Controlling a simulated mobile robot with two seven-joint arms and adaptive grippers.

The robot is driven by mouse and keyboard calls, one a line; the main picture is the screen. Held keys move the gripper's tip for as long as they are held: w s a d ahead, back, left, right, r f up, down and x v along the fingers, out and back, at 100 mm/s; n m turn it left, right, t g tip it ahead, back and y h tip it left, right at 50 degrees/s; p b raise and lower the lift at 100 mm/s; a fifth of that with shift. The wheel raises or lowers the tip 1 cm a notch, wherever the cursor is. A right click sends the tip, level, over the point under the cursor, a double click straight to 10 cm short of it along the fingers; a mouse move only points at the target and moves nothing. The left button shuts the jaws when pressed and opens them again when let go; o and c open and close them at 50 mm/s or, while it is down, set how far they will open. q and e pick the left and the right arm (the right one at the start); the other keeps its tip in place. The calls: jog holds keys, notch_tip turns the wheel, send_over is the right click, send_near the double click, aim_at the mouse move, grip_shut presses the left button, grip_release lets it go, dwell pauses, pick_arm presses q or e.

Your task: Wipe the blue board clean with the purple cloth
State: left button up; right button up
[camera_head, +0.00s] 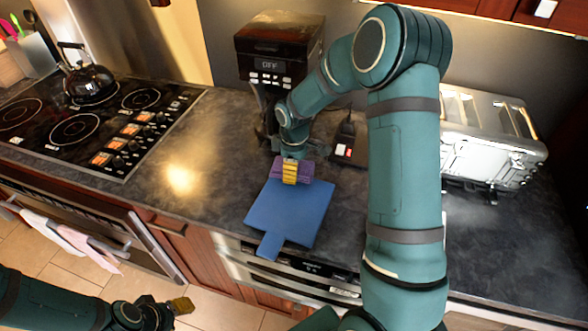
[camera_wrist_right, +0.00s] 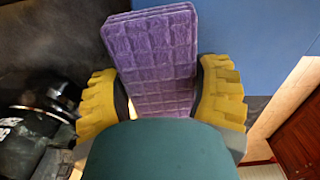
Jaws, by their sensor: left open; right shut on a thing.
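The blue board (camera_head: 290,214) lies flat on the dark counter, its short handle toward the front edge. The purple cloth (camera_head: 306,172) is at the board's far edge, in my right gripper (camera_head: 290,172). In the right wrist view the cloth (camera_wrist_right: 158,60) stands between the yellow fingers of my right gripper (camera_wrist_right: 160,95), with the blue board (camera_wrist_right: 260,40) behind it. Whether the cloth touches the board is not clear. My left gripper (camera_head: 165,308) is open and empty, low in front of the counter. I make out no marks on the board.
A black coffee maker (camera_head: 275,50) stands behind the board, and a small black device (camera_head: 345,140) is near it. A silver toaster (camera_head: 490,140) is at the right. A stove with a kettle (camera_head: 90,80) is at the left. The counter left of the board is clear.

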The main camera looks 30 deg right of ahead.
jog(key=shift+r+p, duration=1.6)
jog(key=shift+r, duration=1.05)
jog(key=shift+f, duration=0.1)
